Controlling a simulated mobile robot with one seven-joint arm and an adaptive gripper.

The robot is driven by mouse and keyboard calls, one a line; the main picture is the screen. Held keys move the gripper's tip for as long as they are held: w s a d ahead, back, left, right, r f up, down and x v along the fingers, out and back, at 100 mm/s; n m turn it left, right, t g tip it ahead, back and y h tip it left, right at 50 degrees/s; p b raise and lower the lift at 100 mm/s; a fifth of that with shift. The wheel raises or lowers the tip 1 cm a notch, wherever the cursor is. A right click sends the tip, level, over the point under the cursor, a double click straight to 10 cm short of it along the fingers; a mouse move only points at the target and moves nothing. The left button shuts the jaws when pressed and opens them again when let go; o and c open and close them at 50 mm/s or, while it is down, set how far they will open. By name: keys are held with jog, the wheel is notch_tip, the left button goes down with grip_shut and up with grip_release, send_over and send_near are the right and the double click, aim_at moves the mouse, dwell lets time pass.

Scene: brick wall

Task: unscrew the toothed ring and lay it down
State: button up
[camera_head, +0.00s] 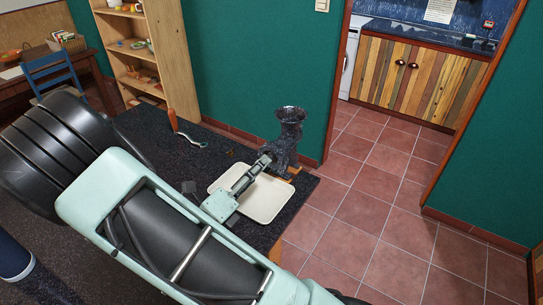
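A dark, speckled meat grinder (288,124) with a flared hopper on top stands at the right rear corner of the dark worktop. My arm reaches from the lower left across the picture. My gripper (266,158) is at the grinder's left, front side, where the toothed ring would be. I cannot make out the ring itself; the fingers and the dark body blend there. The fingertips seem to touch or nearly touch the grinder, but whether they are closed on the ring is too small to tell.
A cream tray (264,203) lies on the worktop below my gripper. A crank with an orange-brown handle (173,120) is at the worktop's back left, apart from the grinder. A wooden shelf (173,60) stands behind. The tiled floor (365,210) at right is clear.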

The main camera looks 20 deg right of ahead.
jog(key=x, duration=0.6)
jog(key=shift+p, duration=0.4)
jog(key=shift+p, duration=0.3)
jog(key=shift+c, duration=0.2)
jog(key=c, duration=1.2)
jog(key=n+p, duration=0.5)
jog(key=n, duration=1.5)
jog(key=shift+n, duration=0.4)
